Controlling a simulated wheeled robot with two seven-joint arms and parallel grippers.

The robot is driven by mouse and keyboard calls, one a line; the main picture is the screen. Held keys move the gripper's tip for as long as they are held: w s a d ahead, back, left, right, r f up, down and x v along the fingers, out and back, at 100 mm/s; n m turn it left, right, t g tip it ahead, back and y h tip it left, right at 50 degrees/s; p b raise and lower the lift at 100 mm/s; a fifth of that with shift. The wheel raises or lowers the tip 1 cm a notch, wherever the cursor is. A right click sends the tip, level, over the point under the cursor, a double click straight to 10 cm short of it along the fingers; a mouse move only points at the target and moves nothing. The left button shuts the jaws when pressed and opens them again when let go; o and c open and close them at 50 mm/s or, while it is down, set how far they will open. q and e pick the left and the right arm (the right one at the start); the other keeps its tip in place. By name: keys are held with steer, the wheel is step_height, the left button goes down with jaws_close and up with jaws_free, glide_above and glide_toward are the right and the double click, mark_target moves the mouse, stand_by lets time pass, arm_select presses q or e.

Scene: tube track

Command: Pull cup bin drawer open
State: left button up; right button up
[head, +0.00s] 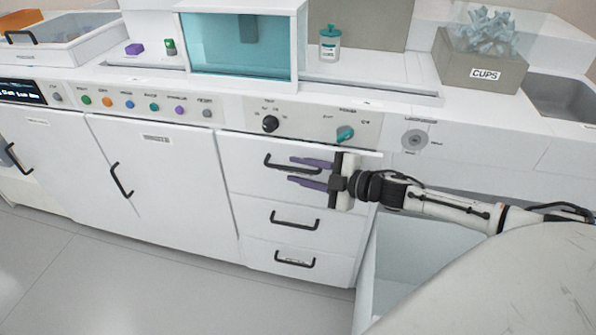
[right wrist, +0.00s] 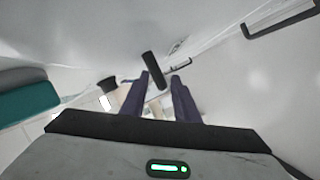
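A column of three white drawers with black bar handles stands right of centre in the head view; none carries a readable label. The top drawer (head: 246,152) looks closed. Its handle (head: 279,165) is partly overlapped by my right gripper (head: 291,171), whose two purple fingers point left and stand apart. In the right wrist view the fingers (right wrist: 167,78) are spread, with a black bar (right wrist: 153,68) just beyond their tips. I cannot tell whether they touch it. A grey box marked CUPS (head: 451,68) sits on the counter. My left gripper is out of view.
The middle handle (head: 295,221) and bottom handle (head: 295,263) lie below. A teal knob (head: 345,133) sticks out above the drawers. A pale open-topped compartment (head: 405,255) lies below my right arm. The floor (head: 150,285) in front is clear.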

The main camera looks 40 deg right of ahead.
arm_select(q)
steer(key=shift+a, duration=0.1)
arm_select(e)
steer(key=shift+w+a, duration=0.15)
steer(key=shift+w, duration=0.2)
jaws_close()
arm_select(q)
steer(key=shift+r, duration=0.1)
arm_select(e)
steer(key=shift+s, duration=0.1)
